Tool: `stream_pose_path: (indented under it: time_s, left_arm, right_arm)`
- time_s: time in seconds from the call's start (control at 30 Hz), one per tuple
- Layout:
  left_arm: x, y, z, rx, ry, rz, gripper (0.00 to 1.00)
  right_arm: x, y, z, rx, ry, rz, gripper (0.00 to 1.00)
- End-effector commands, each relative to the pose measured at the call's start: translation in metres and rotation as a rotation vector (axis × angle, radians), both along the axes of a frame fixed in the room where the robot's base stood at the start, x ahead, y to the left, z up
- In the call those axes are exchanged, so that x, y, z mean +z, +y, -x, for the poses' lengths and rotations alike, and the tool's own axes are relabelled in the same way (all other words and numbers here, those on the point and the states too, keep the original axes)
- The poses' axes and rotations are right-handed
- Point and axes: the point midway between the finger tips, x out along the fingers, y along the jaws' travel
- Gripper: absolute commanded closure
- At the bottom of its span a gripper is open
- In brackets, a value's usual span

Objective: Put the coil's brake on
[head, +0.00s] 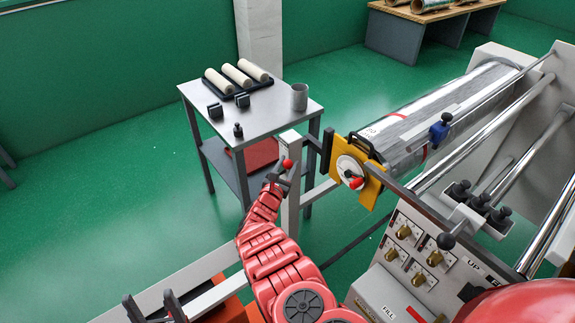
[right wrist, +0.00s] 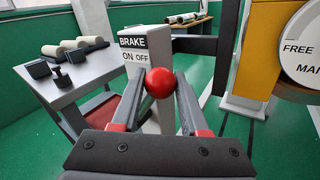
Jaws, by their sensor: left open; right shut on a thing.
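The coil is a silver foil roll (head: 405,128) on the machine at the right of the head view. The brake post (head: 290,142) stands left of it, and in the right wrist view its top (right wrist: 136,42) reads BRAKE, ON and OFF. A red ball knob (head: 288,163) is at the post. In the right wrist view the ball (right wrist: 160,82) appears just below the word OFF. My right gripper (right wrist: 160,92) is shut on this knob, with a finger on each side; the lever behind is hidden. My left gripper (head: 155,305) is open and empty at the bottom left.
A yellow plate (head: 371,190) with a white dial (head: 344,165) and red-tipped handle is right of the post. A control panel (head: 400,262) stands at lower right. A grey table (head: 262,120) with pale rolls is behind. Green floor is clear at left.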

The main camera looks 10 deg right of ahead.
Motion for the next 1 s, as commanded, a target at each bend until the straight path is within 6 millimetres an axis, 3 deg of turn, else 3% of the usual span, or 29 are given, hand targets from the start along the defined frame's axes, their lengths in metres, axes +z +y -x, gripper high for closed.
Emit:
stream_pose_path:
  time_s: [0.47,0.7,1.0]
  left_arm:
    - [0.0,0.0,0.0,0.0,0.0,0.0,0.33]
    - [0.02,0.0,0.0,0.0,0.0,0.0,0.33]
    - [0.007,0.0,0.0,0.0,0.0,0.0,0.33]
  right_arm:
    - [0.0,0.0,0.0,0.0,0.0,0.0,1.0]
    - [0.011,0.003,-0.01,-0.003,0.1,0.036,1.0]
    - [0.012,0.009,-0.022,0.0,0.229,0.093,1.0]
